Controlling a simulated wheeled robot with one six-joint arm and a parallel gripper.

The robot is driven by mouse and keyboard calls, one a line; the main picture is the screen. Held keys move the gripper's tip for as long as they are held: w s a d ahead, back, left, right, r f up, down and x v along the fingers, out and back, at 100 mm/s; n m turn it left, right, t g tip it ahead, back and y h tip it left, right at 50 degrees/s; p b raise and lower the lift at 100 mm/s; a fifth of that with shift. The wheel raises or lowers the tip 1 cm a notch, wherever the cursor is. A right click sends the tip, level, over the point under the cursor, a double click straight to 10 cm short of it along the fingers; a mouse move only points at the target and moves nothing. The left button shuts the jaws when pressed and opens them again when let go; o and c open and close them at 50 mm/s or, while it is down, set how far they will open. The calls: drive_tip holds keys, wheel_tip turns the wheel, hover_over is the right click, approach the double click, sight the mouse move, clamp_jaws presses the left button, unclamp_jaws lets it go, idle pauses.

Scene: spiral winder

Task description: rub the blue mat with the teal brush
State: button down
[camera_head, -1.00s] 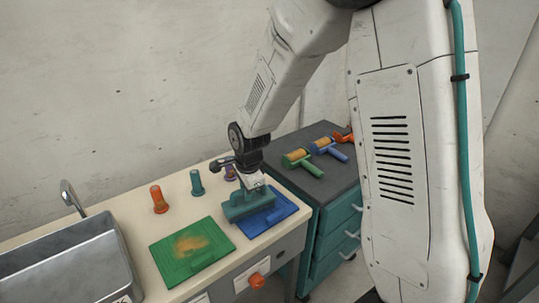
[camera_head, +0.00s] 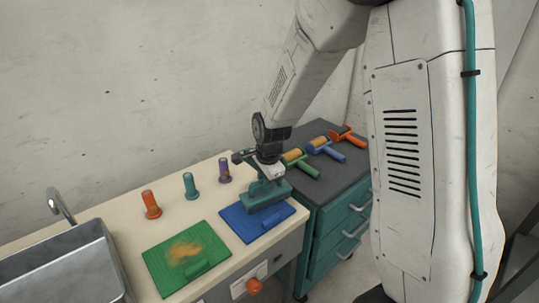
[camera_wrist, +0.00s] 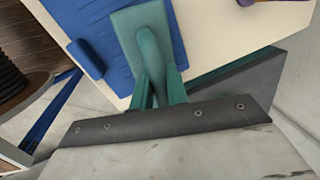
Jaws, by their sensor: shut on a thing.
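The blue mat (camera_head: 246,225) lies flat on the cream counter, right of the green mat; it also shows in the wrist view (camera_wrist: 90,25). The teal brush (camera_head: 262,198) is in my gripper (camera_head: 268,174), which is shut on its handle. The brush is over the far right part of the blue mat, low and seemingly touching it, though the contact itself is hidden. In the wrist view the brush (camera_wrist: 146,40) overlaps the mat's right part. The fingertips are partly hidden in both views. No stain shows on the visible part of the blue mat.
A green mat (camera_head: 165,265) with an orange-brown stain lies left. Orange (camera_head: 151,205), teal (camera_head: 190,187) and purple (camera_head: 224,171) cylinders stand behind the mats. A sink (camera_head: 60,270) is at far left. Rollers (camera_head: 325,147) lie on the grey cabinet (camera_head: 335,183) to the right.

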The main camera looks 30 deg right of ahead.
drive_tip(key=shift+w+d, duration=0.1)
drive_tip(key=shift+d, duration=0.35)
drive_tip(key=shift+w+d+r, duration=0.1)
drive_tip(key=shift+d+r, duration=0.05)
drive_tip(key=shift+d, duration=0.1)
wheel_tip(320, 180, up, 3)
drive_tip(key=shift+a, duration=0.1)
drive_tip(key=shift+a+r, duration=0.1)
drive_tip(key=shift+r, duration=2.5)
